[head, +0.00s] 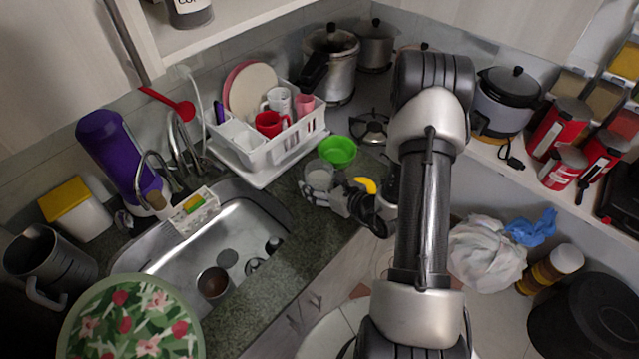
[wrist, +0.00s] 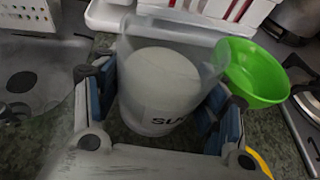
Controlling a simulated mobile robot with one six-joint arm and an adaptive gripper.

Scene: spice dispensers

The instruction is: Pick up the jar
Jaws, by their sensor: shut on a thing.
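The jar (wrist: 158,95) is a pale, translucent cylinder with dark lettering that starts "SU", seen in the wrist view. It stands between the two fingers of my gripper (wrist: 160,112), and the blue pads are at its sides. In the head view the jar (head: 319,174) is on the dark counter near its front edge, partly hidden by my gripper (head: 335,196). My gripper is shut on the jar. I cannot tell whether the jar's base touches the counter.
A green bowl (head: 338,151) is right beside the jar, and a yellow item (head: 365,185) lies close to my gripper. A white dish rack (head: 262,138) stands behind. The sink (head: 222,262) is to the left, and a stove burner (head: 370,128) is behind right.

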